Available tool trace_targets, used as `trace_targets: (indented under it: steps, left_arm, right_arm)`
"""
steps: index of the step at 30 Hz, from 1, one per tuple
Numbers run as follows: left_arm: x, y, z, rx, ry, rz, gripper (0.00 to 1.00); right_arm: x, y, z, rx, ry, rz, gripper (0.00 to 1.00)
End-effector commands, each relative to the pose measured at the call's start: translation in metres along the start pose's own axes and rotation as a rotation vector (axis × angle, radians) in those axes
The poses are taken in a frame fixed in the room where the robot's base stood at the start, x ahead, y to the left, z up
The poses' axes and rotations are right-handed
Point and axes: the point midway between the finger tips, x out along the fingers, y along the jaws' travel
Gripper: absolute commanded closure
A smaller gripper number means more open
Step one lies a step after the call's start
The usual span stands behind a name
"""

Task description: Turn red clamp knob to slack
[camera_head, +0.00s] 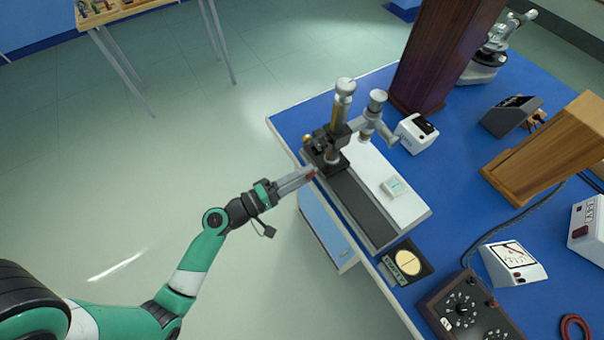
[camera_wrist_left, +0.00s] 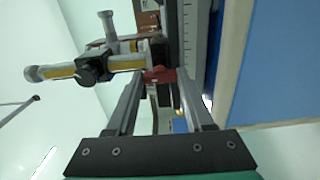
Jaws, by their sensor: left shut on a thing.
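The red clamp knob (camera_head: 310,176) sits low on the side of the black carriage of a microscope-like instrument (camera_head: 343,100) at the bench's left edge. It shows as a small red piece (camera_wrist_left: 160,75) in the left wrist view. My left gripper (camera_head: 308,174) reaches in from the left. In the left wrist view its two fingers (camera_wrist_left: 161,78) stand on either side of the knob and are shut on it. The fingers partly hide the knob, and its turn angle cannot be told. My right gripper is not in view.
The instrument's grey and white base (camera_head: 407,212) lies along the blue bench. A white box (camera_head: 416,133) and a dark wooden column (camera_head: 440,50) stand behind it. A round cream disc in a black holder (camera_head: 408,262) and meters (camera_head: 514,262) lie nearer.

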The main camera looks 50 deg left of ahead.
Motion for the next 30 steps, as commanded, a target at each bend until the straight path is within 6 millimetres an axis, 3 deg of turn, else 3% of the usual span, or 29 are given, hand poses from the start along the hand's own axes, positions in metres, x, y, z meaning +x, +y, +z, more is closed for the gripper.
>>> trace_targets:
  steps: [16,17,21,30]
  left_arm:
    - [-0.0001,-0.0008,-0.0001,-0.032,0.0,-0.001,1.0]
    - [-0.0001,-0.0008,-0.0001,-0.032,0.0,-0.001,0.46]
    - [-0.0001,-0.0007,-0.0001,-0.031,0.0,-0.001,0.21]
    - [-0.0001,-0.0003,0.0001,-0.029,0.0,0.0,0.18]
  right_arm:
    - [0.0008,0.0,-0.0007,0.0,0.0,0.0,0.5]
    - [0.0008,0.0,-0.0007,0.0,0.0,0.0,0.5]
    - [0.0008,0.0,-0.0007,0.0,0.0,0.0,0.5]
    - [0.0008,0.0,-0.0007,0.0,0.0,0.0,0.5]
